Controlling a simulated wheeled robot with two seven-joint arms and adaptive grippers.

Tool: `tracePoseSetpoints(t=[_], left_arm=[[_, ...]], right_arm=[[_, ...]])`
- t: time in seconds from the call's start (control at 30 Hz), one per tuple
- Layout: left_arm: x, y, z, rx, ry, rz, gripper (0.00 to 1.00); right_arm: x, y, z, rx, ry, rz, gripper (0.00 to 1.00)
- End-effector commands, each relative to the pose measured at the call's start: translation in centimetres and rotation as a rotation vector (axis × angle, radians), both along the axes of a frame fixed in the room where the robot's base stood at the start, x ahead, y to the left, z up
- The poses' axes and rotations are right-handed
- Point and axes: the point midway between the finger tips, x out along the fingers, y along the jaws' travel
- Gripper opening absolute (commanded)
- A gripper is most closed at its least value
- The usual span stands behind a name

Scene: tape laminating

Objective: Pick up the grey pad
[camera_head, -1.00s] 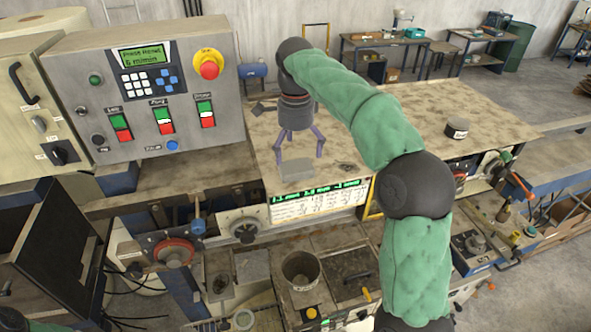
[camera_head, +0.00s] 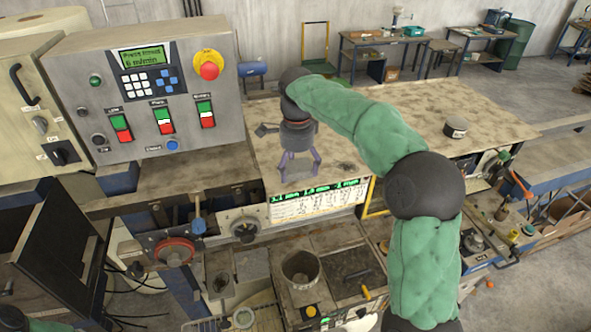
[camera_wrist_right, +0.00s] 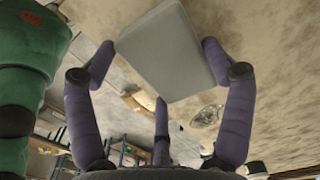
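The grey pad (camera_head: 298,170) lies on the worn tabletop near its front edge, above the green-lit display panel. My right gripper (camera_head: 300,174) points down over it, with its purple fingers spread around the pad. In the right wrist view the pad (camera_wrist_right: 168,52) shows as a flat grey block between the open fingers (camera_wrist_right: 158,55). The left and right fingertips are close to its sides; whether they touch it I cannot tell. My left gripper is not in view; only a bit of green arm shows at the lower left corner.
A control box (camera_head: 150,90) with a red stop button stands to the left of the gripper. A dark round roll (camera_head: 455,127) sits on the tabletop at right. The tabletop (camera_head: 400,115) between is largely clear. A metal pot (camera_head: 300,268) stands below in front.

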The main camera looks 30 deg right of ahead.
Motion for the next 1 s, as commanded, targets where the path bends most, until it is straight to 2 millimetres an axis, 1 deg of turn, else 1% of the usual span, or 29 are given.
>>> tracePoseSetpoints(t=[0.37, 0.47, 0.57, 0.67, 0.73, 0.87, 1.0], left_arm=[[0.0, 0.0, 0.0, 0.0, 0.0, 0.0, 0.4], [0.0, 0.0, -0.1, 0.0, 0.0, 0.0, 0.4], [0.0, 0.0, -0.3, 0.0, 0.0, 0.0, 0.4], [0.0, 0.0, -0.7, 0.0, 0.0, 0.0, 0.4], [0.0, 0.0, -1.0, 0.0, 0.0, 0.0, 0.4], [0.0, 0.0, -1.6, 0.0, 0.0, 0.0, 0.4], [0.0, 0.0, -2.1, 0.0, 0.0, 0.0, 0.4]], right_arm=[[0.0, 0.1, -0.2, 0.0, 0.005, 0.002, 0.53], [0.0, 0.1, 0.0, 0.0, 0.004, 0.002, 0.53], [0.1, 0.0, 0.7, 0.0, 0.002, 0.001, 0.53], [0.1, 0.0, 2.0, 0.001, 0.0, 0.001, 0.53], [-0.1, 0.2, 3.4, 0.002, -0.005, 0.002, 0.53], [-2.2, 1.5, 6.1, 0.002, -0.005, 0.004, 0.53], [-4.5, 2.8, 9.2, 0.002, -0.004, 0.004, 0.53]])
